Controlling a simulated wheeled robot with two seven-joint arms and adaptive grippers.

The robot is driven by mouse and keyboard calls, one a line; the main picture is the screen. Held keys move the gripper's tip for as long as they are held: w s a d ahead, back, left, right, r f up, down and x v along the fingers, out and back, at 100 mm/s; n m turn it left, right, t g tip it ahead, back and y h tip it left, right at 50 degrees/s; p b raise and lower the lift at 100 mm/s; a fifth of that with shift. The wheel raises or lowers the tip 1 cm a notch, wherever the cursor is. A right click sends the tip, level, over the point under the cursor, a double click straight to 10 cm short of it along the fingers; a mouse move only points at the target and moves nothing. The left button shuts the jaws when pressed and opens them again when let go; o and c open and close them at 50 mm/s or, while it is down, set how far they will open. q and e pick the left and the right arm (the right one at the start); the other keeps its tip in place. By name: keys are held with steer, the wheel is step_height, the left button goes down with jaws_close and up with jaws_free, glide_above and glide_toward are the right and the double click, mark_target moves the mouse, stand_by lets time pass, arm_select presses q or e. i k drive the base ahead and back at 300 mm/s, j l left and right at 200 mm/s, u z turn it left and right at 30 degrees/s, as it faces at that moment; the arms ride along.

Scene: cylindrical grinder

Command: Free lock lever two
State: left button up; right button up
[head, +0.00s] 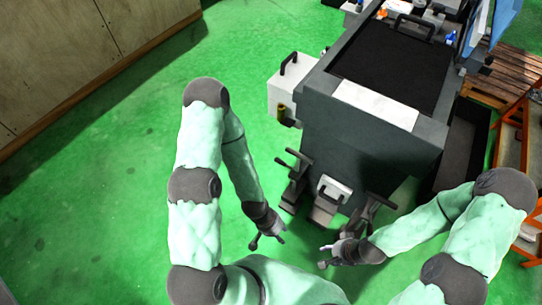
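Several dark lever-like parts stand at the near foot of the grey grinder (365,150). One lever (295,175) is on the left, and another lever (370,208) is on the right, near my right forearm. A pale-fronted block (329,199) sits between them. I cannot tell which is lock lever two. My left gripper (268,236) is in front of the left lever, apart from it. My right gripper (332,256) is in front of the block, below the right lever. Both grippers are small and dark here, and their finger opening is unclear.
A white box with a black handle (290,92) adjoins the grinder's left side. A wooden wall (75,60) runs along the upper left. Orange framing (512,140) and a wooden pallet (508,75) are at the right. The green floor (90,215) on the left is clear.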

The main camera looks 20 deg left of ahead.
mark_target(277, 159)
steer(key=i+j+z, duration=0.1)
steer(key=j+z, duration=0.15)
steer(key=j, duration=0.5)
steer(key=j+z, duration=0.25)
steer(key=j, duration=0.45)
steer(key=j+z, duration=0.25)
steer(key=j, duration=0.5)
steer(key=k+j+z, duration=0.25)
steer(key=j, duration=0.45)
steer(key=i+j+z, duration=0.2)
steer(key=j+z, duration=0.15)
steer(key=j, duration=1.1)
steer(key=j+z, duration=0.4)
steer(key=j, duration=1.05)
